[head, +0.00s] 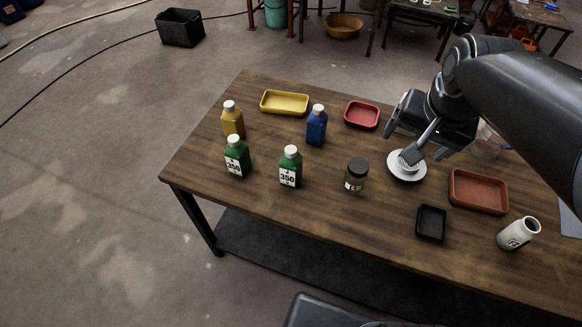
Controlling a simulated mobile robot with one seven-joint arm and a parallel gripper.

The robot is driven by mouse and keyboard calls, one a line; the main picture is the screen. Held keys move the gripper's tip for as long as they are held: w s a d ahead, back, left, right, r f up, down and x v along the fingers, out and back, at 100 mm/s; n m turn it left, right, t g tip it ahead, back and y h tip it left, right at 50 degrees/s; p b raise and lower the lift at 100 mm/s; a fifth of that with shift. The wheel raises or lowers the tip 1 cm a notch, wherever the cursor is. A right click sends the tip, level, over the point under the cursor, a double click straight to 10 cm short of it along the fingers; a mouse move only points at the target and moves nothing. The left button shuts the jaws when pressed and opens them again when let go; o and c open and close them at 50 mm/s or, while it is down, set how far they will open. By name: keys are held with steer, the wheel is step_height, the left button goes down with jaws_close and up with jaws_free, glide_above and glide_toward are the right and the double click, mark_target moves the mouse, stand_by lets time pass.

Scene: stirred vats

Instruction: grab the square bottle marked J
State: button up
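Two square green bottles with white caps stand upright on the wooden table, one at the left (238,160) and one nearer the middle (290,170). Each has a white label reading 350 with a small mark above it, too small for me to read surely as J. A square yellow bottle (233,122) and a square blue bottle (316,128) stand behind them, with no readable mark. My gripper (397,146) is open and empty at the right, its fingers apart, above and behind a white saucer, well away from the green bottles.
A dark jar (356,176) stands between the middle green bottle and the white saucer (408,176). Yellow (284,102) and red (361,114) trays lie behind. A brown tray (478,191), a black tray (431,223) and a white container (518,233) are at right. The front-left tabletop is bare.

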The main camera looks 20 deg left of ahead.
steer(key=w+a+f+g, duration=0.1)
steer(key=w+a+f, duration=0.15)
steer(key=a, duration=0.35)
steer(key=w+a+f+g, duration=0.1)
steer(key=w+a+f, duration=0.15)
steer(key=a, duration=0.25)
steer(key=m+g+h, duration=0.1)
steer(key=m, duration=0.1)
glide_above(291, 149)
steer(key=d, duration=0.1)
step_height(291, 149, down, 8)
steer(key=shift+d+r, duration=0.15)
steer(key=shift+a+f, duration=0.25)
step_height(291, 149, down, 5)
steer(key=shift+f, duration=0.15)
steer(key=shift+a+f, duration=0.2)
steer(key=shift+f, duration=1.15)
steer(key=shift+a+f, duration=0.2)
steer(key=shift+f, duration=1.15)
steer(key=shift+c, duration=0.3)
steer(key=c, duration=1.7)
steer(key=shift+r, duration=0.1)
jaws_close()
